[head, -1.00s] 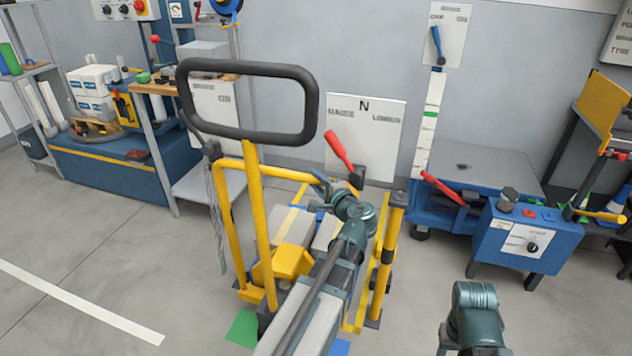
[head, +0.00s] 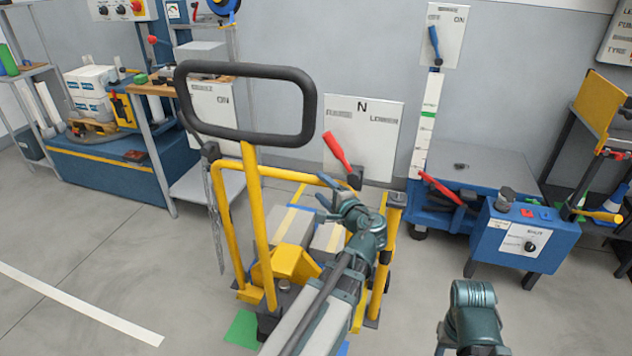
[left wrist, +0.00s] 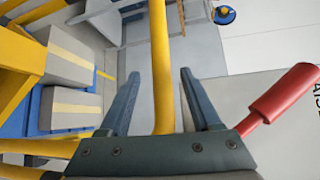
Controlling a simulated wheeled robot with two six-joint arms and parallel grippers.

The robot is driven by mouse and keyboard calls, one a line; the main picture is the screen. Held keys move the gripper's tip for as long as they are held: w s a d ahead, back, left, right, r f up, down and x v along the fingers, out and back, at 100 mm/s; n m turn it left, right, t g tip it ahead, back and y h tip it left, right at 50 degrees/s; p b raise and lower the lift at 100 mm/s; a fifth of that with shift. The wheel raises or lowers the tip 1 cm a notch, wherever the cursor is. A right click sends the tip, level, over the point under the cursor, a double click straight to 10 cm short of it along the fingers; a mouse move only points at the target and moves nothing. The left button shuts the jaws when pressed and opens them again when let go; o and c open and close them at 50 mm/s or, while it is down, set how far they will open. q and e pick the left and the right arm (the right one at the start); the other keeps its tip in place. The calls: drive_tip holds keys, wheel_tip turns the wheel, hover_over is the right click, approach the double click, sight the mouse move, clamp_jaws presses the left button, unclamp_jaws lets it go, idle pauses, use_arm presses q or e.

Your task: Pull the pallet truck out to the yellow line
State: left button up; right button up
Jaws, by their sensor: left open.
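The pallet truck has a black loop handle (head: 246,137) on a yellow tiller (head: 259,220), which stands upright and leans slightly. Its low body (head: 285,263) is partly hidden behind yellow frame bars and my left arm. Grey boxes with pale bands lie behind it and also show in the left wrist view (left wrist: 75,65). My left gripper (head: 325,196) is open, right of the tiller and below the handle. In the left wrist view a yellow bar (left wrist: 161,60) runs between the open fingers (left wrist: 161,90); I cannot tell whether it touches. No yellow floor line is clearly visible.
A white board with a red lever (head: 340,153) stands just behind my left gripper. A blue lift table (head: 480,178) and blue control box (head: 530,240) stand right. A blue bench (head: 110,165) is at left. Floor at front left is clear, with a white line (head: 80,304).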

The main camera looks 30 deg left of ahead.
use_arm(q)
drive_tip(key=p+v, duration=0.1)
drive_tip(key=v, duration=0.8)
drive_tip(key=shift+d, duration=0.2)
drive_tip(key=s+d+r+n+g+h+p, duration=0.2)
drive_tip(key=s+d+h+p, duration=0.4)
drive_tip(key=d+p, duration=0.5)
drive_tip(key=s+d+r+n+g+h+p, duration=0.2)
drive_tip(key=s+d+r+g+h+p, duration=0.2)
drive_tip(key=d+p, duration=0.8)
drive_tip(key=s+g+h+p, duration=0.2)
drive_tip(key=s, duration=0.1)
drive_tip(key=shift+s+g+h, duration=0.25)
drive_tip(key=shift+g+h, duration=0.05)
drive_tip(key=shift+h, duration=0.1)
